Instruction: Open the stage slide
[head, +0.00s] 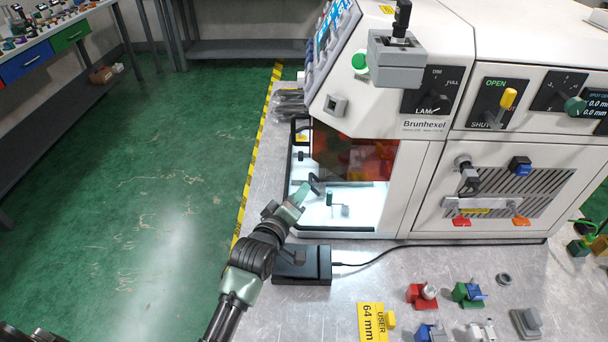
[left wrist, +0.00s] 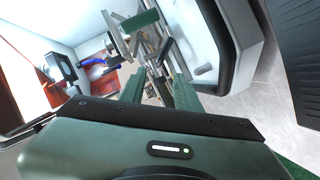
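The white machine's lit chamber (head: 345,221) stands open at the front, below an orange-red window (head: 352,160). Inside, a bright white stage floor (head: 312,215) carries a small green-topped post (head: 330,198). My left gripper (head: 306,190) is at the chamber's left side, with its fingers beside a small black handle (head: 316,181). In the left wrist view, its two green fingers (left wrist: 158,88) stand apart with a gap between them. Grey rods and a green bar (left wrist: 140,20) lie beyond the fingertips. I cannot tell whether the fingers touch the handle. My right gripper is not in view.
A black box (head: 302,266) with a cable sits on the bench under my left forearm. Several small coloured parts and a yellow "USER 64 mm" tag (head: 371,322) lie at the front right. The machine's front has knobs and levers, including an OPEN/SHUT lever (head: 507,99).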

